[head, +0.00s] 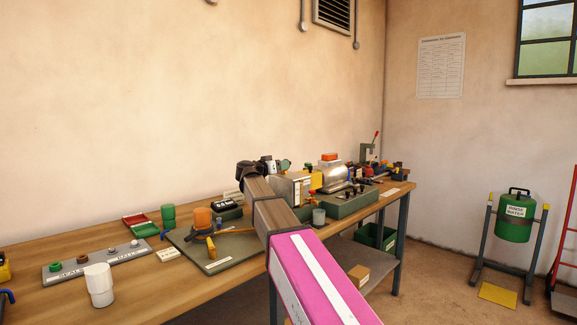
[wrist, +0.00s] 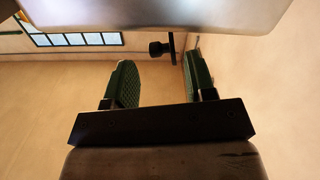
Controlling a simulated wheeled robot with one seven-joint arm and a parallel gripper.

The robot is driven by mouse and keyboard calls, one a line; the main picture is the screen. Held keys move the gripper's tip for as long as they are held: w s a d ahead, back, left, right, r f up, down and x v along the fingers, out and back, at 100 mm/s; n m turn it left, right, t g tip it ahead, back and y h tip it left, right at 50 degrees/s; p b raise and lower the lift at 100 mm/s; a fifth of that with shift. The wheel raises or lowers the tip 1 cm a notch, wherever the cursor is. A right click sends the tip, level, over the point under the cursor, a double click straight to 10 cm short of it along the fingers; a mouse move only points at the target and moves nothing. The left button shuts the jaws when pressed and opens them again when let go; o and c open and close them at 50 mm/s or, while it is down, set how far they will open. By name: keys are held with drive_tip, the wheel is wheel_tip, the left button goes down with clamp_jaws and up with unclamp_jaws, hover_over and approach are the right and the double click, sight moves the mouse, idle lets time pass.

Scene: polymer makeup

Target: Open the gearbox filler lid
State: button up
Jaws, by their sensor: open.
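My gripper (head: 274,166) is at the bench's back in the head view, at the end of my arm. In the wrist view my gripper (wrist: 158,68) is open, with two green ribbed pads apart and nothing gripped. A smooth silver-grey body (wrist: 165,12) fills the top of that view. A black knob (wrist: 159,49) on a short stem, with a dark upright bar, shows by the fingertips, closer to the right finger. I cannot tell whether it belongs to the gearbox filler lid. In the head view a silver housing (head: 335,177) stands right of my gripper; the lid cannot be made out.
The wooden bench (head: 150,292) carries a grey-green machine base (head: 345,203), a dark mat (head: 220,257) with an orange-topped item, a green cup (head: 168,215) and a white cup (head: 99,284). My arm hides part of the bench. The wall stands close behind.

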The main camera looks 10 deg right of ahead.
drive_tip(key=shift+x, duration=2.55)
drive_tip(key=c, duration=0.8)
drive_tip(key=shift+s, duration=0.1)
